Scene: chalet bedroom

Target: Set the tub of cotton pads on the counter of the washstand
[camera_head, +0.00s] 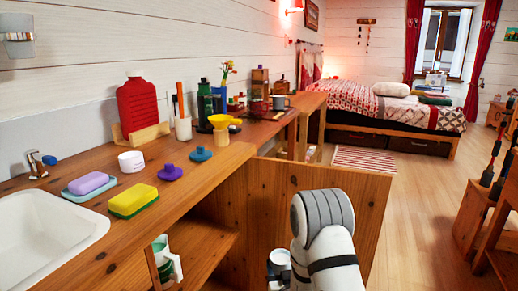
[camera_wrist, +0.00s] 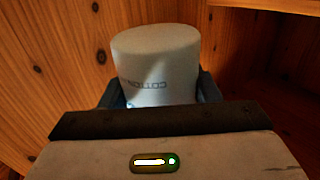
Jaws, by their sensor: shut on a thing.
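The tub of cotton pads (camera_wrist: 155,60) is a white cylinder with "COTTON" lettering, upside down in the wrist view. My gripper (camera_wrist: 157,88) is shut on it, with one dark finger at each side. Wooden panels surround the tub in that view. The washstand's wooden counter (camera_head: 215,163) runs beside the wall in the head view, with a white basin (camera_head: 45,240) at the left. My arm reaches down beside the washstand's open door (camera_head: 345,190). I cannot make out the held tub in the head view.
Bare counter shows near the front edge.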

